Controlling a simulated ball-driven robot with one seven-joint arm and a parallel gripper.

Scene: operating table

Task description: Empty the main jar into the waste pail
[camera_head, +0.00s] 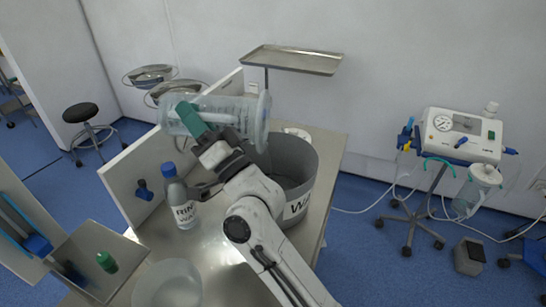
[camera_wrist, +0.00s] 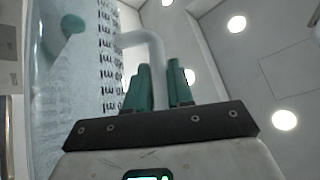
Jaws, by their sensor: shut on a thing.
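The main jar (camera_head: 235,112) is a clear, graduated container lying nearly on its side in the air in the head view. Its wide right end is over the left rear part of the waste pail. My gripper (camera_head: 192,118), with green fingers, is shut on the jar's handle (camera_wrist: 155,55). In the wrist view, the jar wall with printed marks (camera_wrist: 80,70) fills the left side, and the green fingers (camera_wrist: 158,88) stand either side of the pale handle. The grey waste pail (camera_head: 308,160) stands on the table, its label partly hidden by my arm. No falling liquid can be made out.
A blue-capped rinse water bottle (camera_head: 180,203) stands left of my arm. A clear round vessel (camera_head: 168,284) is at the table's near edge. A green cap-like piece (camera_head: 107,262) sits on a side shelf. An upright panel (camera_head: 135,172) borders the table; a raised metal tray (camera_head: 292,60) stands behind.

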